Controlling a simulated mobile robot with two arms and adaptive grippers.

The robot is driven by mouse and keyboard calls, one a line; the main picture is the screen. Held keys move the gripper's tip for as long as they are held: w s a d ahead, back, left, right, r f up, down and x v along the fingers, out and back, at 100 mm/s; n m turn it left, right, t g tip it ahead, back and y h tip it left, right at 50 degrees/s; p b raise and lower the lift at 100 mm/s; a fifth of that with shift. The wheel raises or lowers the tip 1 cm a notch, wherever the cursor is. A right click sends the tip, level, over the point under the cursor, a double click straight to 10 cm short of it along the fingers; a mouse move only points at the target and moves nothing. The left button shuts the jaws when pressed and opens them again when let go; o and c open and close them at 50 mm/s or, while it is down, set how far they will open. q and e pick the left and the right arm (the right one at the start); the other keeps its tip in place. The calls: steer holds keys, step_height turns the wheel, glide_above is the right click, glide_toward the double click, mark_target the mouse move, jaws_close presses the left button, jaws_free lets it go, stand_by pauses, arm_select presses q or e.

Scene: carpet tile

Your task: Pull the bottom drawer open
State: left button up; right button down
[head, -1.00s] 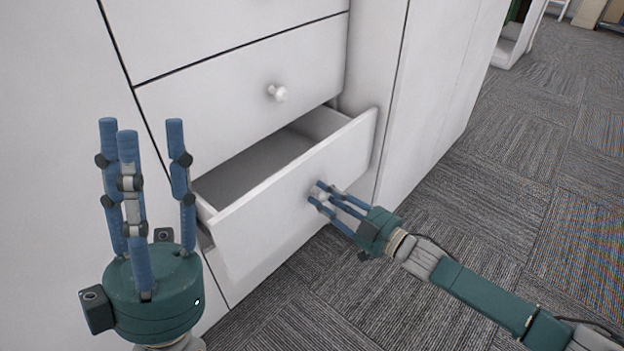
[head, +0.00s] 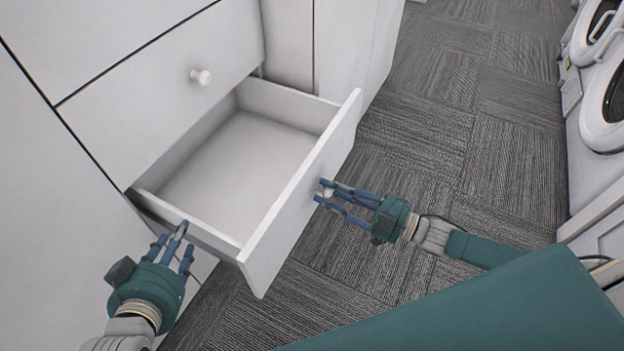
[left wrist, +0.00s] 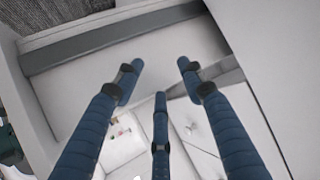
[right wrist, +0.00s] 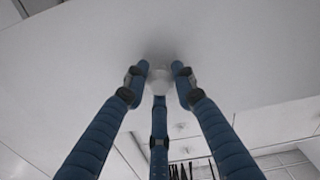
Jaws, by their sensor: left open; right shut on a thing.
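The white bottom drawer (head: 296,212) stands far out of the white cabinet (head: 150,100), and its empty inside shows in the head view. My right gripper (head: 325,192) is shut on the drawer's round white knob (right wrist: 160,80), with its blue fingers around it in the right wrist view (right wrist: 158,85). My left gripper (head: 176,238) is open and empty. It is by the drawer's near side, close to the side wall; I cannot tell whether it touches. The left wrist view shows its three spread fingers (left wrist: 160,80) with the drawer beyond them.
The closed drawer above has its own white knob (head: 201,77). Grey carpet (head: 430,130) lies free in front of the cabinet. White machines with round doors (head: 603,100) stand along the right side.

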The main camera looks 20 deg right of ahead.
steer(key=v, duration=0.3)
steer(key=shift+s+d+f+p, duration=0.2)
steer(key=shift+p, duration=0.15)
arm_select(q)
steer(key=s+a+f+g, duration=0.1)
steer(key=s+f+g, duration=0.2)
steer(key=s+f, duration=0.1)
steer(key=shift+s+a+f+y, duration=0.25)
steer(key=shift+a+y, duration=0.05)
steer(key=shift+a, duration=0.05)
arm_select(e)
steer(key=c, duration=1.4)
jaws_free()
steer(key=shift+r, duration=0.1)
steer(key=v, duration=1.2)
